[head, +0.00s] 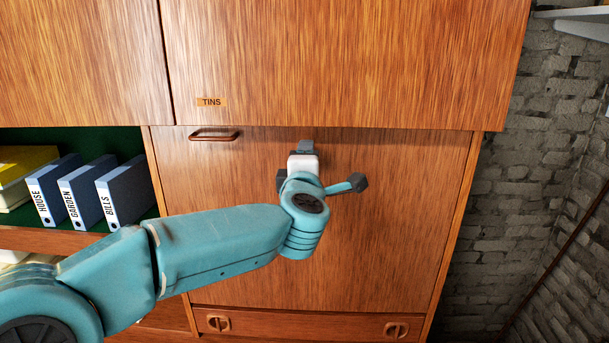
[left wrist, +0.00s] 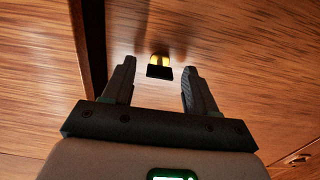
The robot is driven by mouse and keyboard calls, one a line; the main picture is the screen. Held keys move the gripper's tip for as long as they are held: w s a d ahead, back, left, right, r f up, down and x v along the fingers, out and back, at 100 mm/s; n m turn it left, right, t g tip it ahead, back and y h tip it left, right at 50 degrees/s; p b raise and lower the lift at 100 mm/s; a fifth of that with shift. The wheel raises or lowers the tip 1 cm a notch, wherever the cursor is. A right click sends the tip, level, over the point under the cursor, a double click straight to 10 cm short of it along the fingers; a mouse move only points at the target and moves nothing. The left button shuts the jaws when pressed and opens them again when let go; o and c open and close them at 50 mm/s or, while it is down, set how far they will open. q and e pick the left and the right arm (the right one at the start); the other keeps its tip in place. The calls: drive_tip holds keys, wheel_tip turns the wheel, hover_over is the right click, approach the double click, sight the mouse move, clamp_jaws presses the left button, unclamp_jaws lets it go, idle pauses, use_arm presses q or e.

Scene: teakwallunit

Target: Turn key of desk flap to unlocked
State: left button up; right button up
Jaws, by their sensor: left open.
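The desk flap (head: 390,220) is a closed, upright wooden panel below the upper doors. A small key with a brass part and a dark head (left wrist: 160,71) stands out from the wood in the left wrist view. It is hidden behind my gripper in the head view. My left gripper (head: 306,146) is near the flap's top edge, and its arm comes in from the left. In the left wrist view its two fingers (left wrist: 160,68) are open, one on each side of the key, with gaps on both sides. My right gripper is not in view.
A handle (head: 213,135) is at the flap's top left, under a door labelled TINS (head: 211,102). Blue binders (head: 125,190) stand on an open shelf at the left. A drawer (head: 300,325) lies below. A brick wall (head: 545,170) is at the right.

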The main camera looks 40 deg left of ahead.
use_arm(q)
drive_tip(key=v, duration=1.5)
drive_tip(key=shift+s, duration=0.4)
drive_tip(key=shift+d, duration=0.1)
